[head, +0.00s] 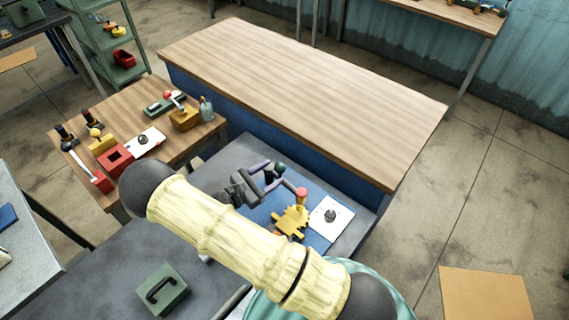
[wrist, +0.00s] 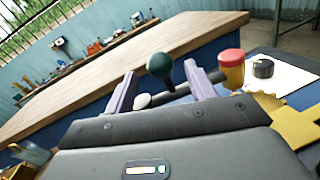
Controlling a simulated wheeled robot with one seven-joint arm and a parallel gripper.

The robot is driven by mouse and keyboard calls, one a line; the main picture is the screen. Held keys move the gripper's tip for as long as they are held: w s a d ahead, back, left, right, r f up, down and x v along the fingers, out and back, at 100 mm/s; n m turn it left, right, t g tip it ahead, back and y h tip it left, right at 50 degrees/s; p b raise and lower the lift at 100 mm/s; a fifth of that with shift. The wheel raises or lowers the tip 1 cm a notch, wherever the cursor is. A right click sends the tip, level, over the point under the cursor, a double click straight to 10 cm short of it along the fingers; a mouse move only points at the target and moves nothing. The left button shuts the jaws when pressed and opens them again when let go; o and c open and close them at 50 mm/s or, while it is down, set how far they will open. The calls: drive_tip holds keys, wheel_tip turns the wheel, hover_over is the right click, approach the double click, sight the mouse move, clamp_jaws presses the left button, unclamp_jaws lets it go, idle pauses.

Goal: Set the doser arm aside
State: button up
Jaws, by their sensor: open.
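My gripper (head: 275,173) is open, with its two lilac fingers over the blue mat (head: 262,212) on the grey bench. A dark green ball knob (head: 279,168) is at the fingertips; in the wrist view the knob (wrist: 159,65) shows between the open fingers. A dark bar, seemingly the doser arm (wrist: 208,80), runs from near the knob toward a red-topped yellow post (wrist: 232,72). Part of the bar is hidden behind the right finger. In the head view the red top (head: 301,191) stands by a yellow toothed piece (head: 292,222). I cannot tell whether the fingers touch the bar.
A white card with a black knob (head: 331,215) lies right of the yellow piece. A long wooden counter (head: 300,90) stands behind the bench. A wooden table (head: 185,148) at left holds red and yellow items. A green case (head: 161,290) sits on the bench at front left.

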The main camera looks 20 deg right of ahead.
sight(284, 165)
drive_tip(key=p+x, duration=0.2)
drive_tip(key=x, duration=0.4)
clamp_jaws()
